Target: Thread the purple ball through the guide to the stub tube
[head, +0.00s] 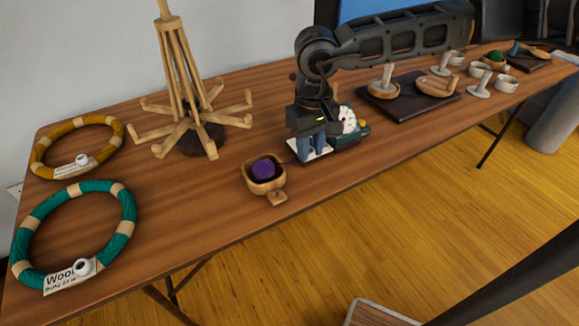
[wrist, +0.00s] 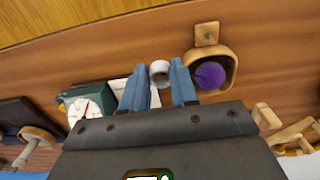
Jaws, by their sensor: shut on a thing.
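The purple ball (head: 264,168) sits in a wooden bowl (head: 278,186) near the front edge of the table; the ball (wrist: 210,75) also shows in the wrist view. My gripper (head: 312,153) is just right of the bowl, low over a white card. In the wrist view its blue fingers (wrist: 161,72) stand on both sides of a short white ring-ended tube (wrist: 160,70), shut on it. A thin dark line runs from the bowl towards my gripper. A white tube (head: 386,76) stands on a wooden disc further right. I cannot tell which piece is the guide or the stub tube.
A teal dial scale (head: 352,124) is close behind my gripper. A wooden swift (head: 180,90) stands left. An orange hoop (head: 75,125) and a green hoop (head: 125,215) lie at the far left. A dark board (head: 410,108) is at the right. Bare table lies left of the bowl.

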